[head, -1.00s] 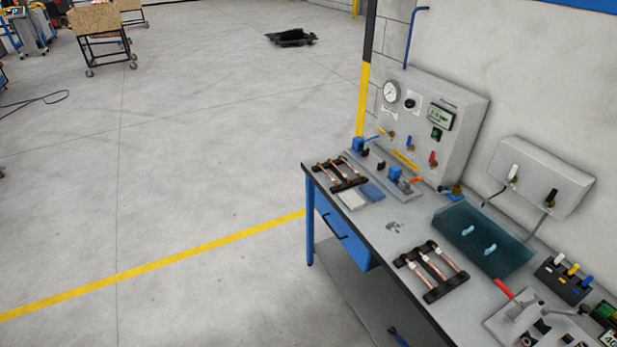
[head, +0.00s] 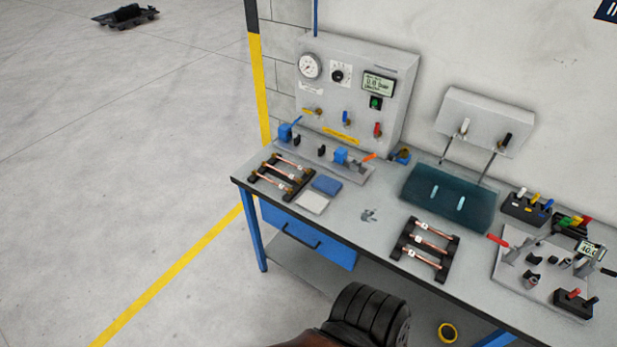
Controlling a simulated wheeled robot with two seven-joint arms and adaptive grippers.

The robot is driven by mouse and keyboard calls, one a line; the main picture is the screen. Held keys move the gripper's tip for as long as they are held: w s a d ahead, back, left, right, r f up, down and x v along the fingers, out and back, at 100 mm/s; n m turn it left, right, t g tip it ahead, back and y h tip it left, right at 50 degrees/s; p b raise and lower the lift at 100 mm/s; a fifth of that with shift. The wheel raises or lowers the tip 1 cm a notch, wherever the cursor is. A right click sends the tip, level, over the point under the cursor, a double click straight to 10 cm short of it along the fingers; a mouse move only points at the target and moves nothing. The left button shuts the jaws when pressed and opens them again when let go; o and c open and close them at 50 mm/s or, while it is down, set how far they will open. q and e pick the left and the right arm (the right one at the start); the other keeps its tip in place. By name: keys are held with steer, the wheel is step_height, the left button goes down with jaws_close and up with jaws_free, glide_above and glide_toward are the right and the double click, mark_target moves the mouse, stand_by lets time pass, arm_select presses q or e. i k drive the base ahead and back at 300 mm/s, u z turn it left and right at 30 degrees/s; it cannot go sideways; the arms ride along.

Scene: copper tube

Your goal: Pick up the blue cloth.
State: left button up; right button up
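The blue cloth (head: 326,185) lies flat and folded on the workbench in the head view, left of the middle of the bench. A white cloth or pad (head: 313,203) lies just in front of it. A black rack with copper tubes (head: 282,175) is on its left, and a grey fixture with blue clamps (head: 341,157) is behind it. Neither of my grippers shows in the head view.
The workbench (head: 385,235) stands against the wall. A gauge panel (head: 350,90) stands at the back. A second tube rack (head: 425,250), a dark teal tray (head: 450,197) and a tool plate (head: 550,270) are to the right.

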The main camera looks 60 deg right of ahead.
mark_target(330, 186)
steer(key=z, duration=0.5)
steer(key=i, duration=0.9)
steer(key=z, duration=0.8)
